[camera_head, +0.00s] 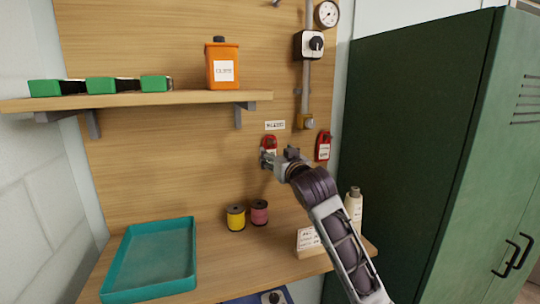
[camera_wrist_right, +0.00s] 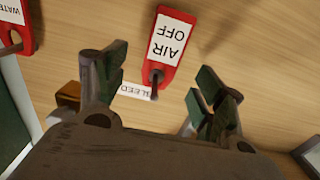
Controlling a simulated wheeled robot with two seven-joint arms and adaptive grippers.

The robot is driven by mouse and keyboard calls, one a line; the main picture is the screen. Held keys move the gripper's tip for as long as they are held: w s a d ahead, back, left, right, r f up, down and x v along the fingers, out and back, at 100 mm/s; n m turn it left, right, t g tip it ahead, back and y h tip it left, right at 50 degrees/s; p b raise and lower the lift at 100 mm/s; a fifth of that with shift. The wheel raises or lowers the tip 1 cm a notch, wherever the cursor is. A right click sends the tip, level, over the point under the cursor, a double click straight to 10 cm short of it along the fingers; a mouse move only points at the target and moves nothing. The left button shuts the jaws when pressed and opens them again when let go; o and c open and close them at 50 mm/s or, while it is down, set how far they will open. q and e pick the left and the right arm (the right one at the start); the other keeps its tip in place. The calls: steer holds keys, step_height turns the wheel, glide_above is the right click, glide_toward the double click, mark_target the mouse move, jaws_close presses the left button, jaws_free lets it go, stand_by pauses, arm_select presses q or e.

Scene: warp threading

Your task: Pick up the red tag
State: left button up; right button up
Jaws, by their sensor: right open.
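A red tag with a white label reading "AIR OFF" (camera_wrist_right: 172,45) hangs on the wooden panel, seen upside down in the right wrist view. In the head view this red tag (camera_head: 270,143) is partly hidden by my gripper. A second red tag (camera_head: 323,147) hangs to its right; in the wrist view this "WATER" tag (camera_wrist_right: 13,22) is cut off at the left edge. My right gripper (camera_head: 279,157) is open and empty in front of the panel. In the wrist view its fingertips (camera_wrist_right: 158,88) stand apart, with the AIR OFF tag between and beyond them. My left gripper is not in view.
A small "BLEED" label (camera_head: 275,125) is above the tag. A pipe with a brass fitting (camera_head: 306,121) runs down the panel. A shelf (camera_head: 190,97) juts out at upper left. A teal tray (camera_head: 117,265), yellow spool (camera_head: 235,218) and pink spool (camera_head: 259,213) stand below.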

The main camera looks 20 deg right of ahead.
mark_target(270, 150)
steer(key=shift+w+a+r+p, duration=0.15)
steer(key=shift+w+p, duration=0.5)
steer(key=shift+w, duration=1.95)
steer(key=c, duration=1)
